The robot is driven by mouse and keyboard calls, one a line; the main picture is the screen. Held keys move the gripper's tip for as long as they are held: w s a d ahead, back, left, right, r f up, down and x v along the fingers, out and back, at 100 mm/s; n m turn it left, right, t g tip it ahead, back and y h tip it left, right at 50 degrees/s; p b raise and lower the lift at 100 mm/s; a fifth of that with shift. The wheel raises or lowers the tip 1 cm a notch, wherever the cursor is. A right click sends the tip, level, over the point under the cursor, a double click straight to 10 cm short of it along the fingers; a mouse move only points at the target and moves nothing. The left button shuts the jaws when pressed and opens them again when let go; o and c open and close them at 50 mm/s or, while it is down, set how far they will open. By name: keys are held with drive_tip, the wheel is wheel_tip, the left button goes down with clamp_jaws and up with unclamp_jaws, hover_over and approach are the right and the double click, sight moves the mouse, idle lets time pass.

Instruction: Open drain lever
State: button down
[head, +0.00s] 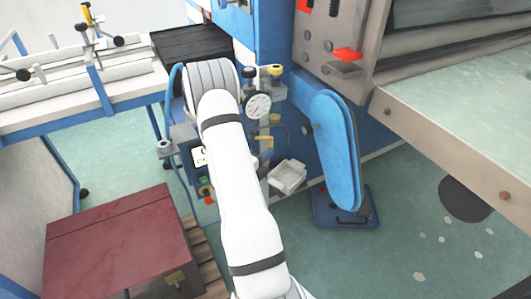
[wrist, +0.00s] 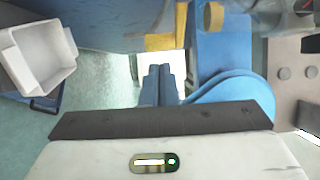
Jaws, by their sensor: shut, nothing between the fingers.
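I cannot pick out the drain lever for certain. In the head view, small yellow parts sit on the blue machine beside a round white dial gauge (head: 257,106): a yellow-topped knob (head: 275,71) and a lower yellow part (head: 274,117). In the wrist view, a flat yellow part (wrist: 165,42) lies just beyond my gripper (wrist: 158,70), with a yellow ring (wrist: 214,16) above and to the right. My gripper's two fingers are together and empty, seemingly apart from the yellow part. My arm hides the gripper in the head view.
A white tray (head: 288,176) is right of my arm; it shows at left in the wrist view (wrist: 41,58). A blue rounded panel (head: 335,150) stands further right. A dark red box (head: 118,243) is at lower left. Open green floor lies at lower right.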

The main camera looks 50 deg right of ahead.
drive_tip(key=s+a+p, duration=0.1)
drive_tip(key=s+a, duration=0.5)
drive_tip(key=a, duration=0.4)
drive_tip(key=shift+s+a, duration=0.15)
drive_tip(key=shift+a, duration=0.05)
drive_tip(key=s+a+r+m+g+y+p, duration=0.3)
drive_tip(key=s+r+m+g+p, duration=0.15)
drive_tip(key=r+m, duration=0.5)
drive_tip(key=s+a+r+m+g+y+p, duration=0.25)
drive_tip(key=s+r+m+g, duration=0.2)
drive_tip(key=r+m, duration=0.5)
drive_tip(key=w+a+r+m+t+y+p, duration=0.2)
drive_tip(key=a+r+m+t+y+p, duration=0.7)
drive_tip(key=a+r+m, duration=0.8)
drive_tip(key=a+m+y, duration=0.1)
drive_tip(key=a+y, duration=0.2)
drive_tip(key=a, duration=0.1)
drive_tip(key=shift+w+m, duration=0.25)
drive_tip(key=shift+m, duration=0.05)
drive_tip(key=shift+a, duration=0.1)
